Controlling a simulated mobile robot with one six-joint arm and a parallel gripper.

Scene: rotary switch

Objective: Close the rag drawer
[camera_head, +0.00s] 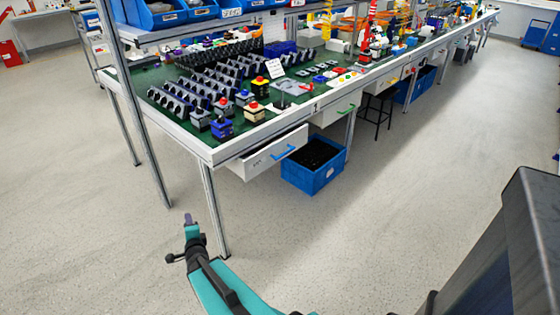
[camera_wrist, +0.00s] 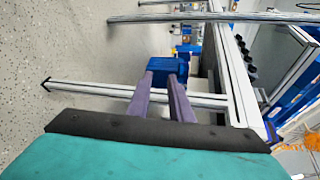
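The white drawer (camera_head: 262,160) at the near corner of the workbench sticks out from under the bench top. It has a blue handle (camera_head: 283,152) and a small dark label too small to read surely. My gripper (camera_head: 190,219) is in front of and below the bench corner, left of the drawer and well apart from it. In the wrist view my gripper (camera_wrist: 160,76) shows two purple fingers with a gap between them and nothing held. The drawer cannot be made out clearly in the wrist view.
A blue crate (camera_head: 313,166) stands on the floor by the drawer; a blue box (camera_wrist: 167,65) shows beyond my fingers in the wrist view. A metal bench leg (camera_head: 213,210) stands near my gripper. Another drawer with a green handle (camera_head: 346,109) is farther along. The floor (camera_head: 370,220) at right is clear.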

